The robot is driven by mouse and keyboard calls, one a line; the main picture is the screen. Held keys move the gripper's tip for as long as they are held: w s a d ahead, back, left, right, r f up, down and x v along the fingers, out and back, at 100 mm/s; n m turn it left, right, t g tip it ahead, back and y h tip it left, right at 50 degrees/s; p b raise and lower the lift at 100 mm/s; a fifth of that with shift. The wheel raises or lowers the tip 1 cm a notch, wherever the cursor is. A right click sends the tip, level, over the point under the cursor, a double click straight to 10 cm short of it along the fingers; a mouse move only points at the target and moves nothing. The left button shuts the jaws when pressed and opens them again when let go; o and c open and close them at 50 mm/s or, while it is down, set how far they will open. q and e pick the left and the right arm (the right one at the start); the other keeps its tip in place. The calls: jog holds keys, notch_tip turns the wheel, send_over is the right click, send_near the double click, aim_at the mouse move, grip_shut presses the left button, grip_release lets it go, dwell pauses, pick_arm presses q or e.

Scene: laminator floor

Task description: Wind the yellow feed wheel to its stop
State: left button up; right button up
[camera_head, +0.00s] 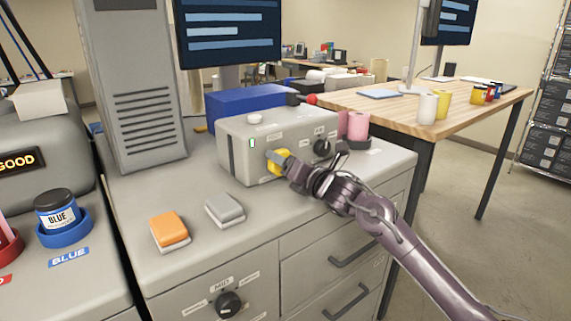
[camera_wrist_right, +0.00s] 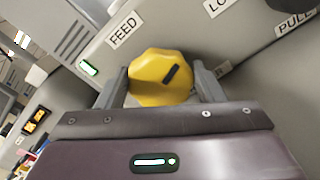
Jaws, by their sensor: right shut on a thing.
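The yellow feed wheel (camera_head: 277,159) is on the front face of a grey machine (camera_head: 247,165) on the cabinet top. In the right wrist view the yellow wheel (camera_wrist_right: 160,77) has a scalloped rim and a dark slanted mark, below the FEED label (camera_wrist_right: 123,30). My right gripper (camera_head: 287,164) is shut on the wheel, with one finger on each side of it, as the right wrist view also shows (camera_wrist_right: 162,88). A small green light (camera_wrist_right: 89,68) is lit on the machine near the label. My left gripper is not in view.
A black knob (camera_head: 322,147) is on the machine right of the wheel, with pink rolls (camera_head: 357,125) beyond. An orange block (camera_head: 169,229) and a grey block (camera_head: 225,208) lie on the cabinet top (camera_head: 200,265). A red-tipped lever (camera_head: 311,99) is behind.

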dwell(0.3)
jog(key=o, duration=0.9)
jog(key=shift+o, duration=0.2)
jog(key=shift+s+d+f, duration=0.1)
jog(key=shift+s+d, duration=0.15)
jog(key=b+v, duration=0.2)
jog(key=v, duration=0.4)
jog(key=shift+s+d, duration=0.3)
jog(key=shift+s, duration=0.2)
